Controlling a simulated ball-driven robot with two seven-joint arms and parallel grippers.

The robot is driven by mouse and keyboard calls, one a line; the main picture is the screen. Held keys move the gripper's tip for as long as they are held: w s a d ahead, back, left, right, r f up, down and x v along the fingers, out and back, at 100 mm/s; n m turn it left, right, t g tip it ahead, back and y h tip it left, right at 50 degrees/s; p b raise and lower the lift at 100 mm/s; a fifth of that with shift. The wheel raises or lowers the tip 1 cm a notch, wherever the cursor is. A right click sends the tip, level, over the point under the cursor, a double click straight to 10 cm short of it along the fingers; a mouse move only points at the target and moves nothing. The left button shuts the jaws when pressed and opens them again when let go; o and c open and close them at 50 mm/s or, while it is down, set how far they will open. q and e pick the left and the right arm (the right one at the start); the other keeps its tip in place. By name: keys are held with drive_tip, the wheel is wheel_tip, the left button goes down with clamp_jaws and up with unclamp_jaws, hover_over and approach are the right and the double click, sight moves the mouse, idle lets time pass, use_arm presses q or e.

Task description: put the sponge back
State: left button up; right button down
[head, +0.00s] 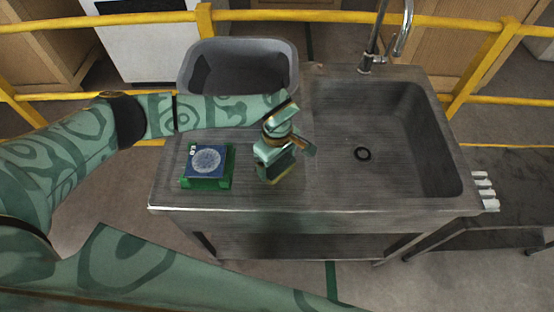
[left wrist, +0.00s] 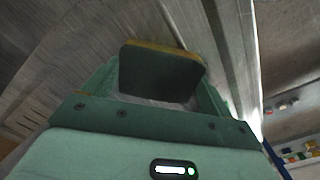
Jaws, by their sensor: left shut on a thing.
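My left gripper (head: 284,163) is over the steel counter, between the patterned tile and the sink basin. It is shut on the sponge (head: 276,174), which hangs between the fingers close to the counter. In the left wrist view the sponge (left wrist: 160,74) shows a dark green face and a yellow layer along its far edge, with a green finger on each side. I cannot tell whether the sponge touches the counter. My right gripper is not in view.
A blue tile (head: 207,159) with a pale round pattern sits on a green holder (head: 206,183) on the counter. A grey tub (head: 240,91) stands at the back left. The sink basin (head: 390,140) with a tap (head: 368,55) is at the right. Yellow rails (head: 300,16) run behind.

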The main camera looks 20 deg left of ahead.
sight(277, 163)
use_arm(q)
drive_tip(key=o, duration=0.8)
drive_tip(key=shift+f, duration=0.1)
drive_tip(key=shift+r, duration=0.25)
wheel_tip(277, 163, up, 12)
drive_tip(key=shift+f+p, duration=0.1)
drive_tip(key=shift+p, duration=0.6)
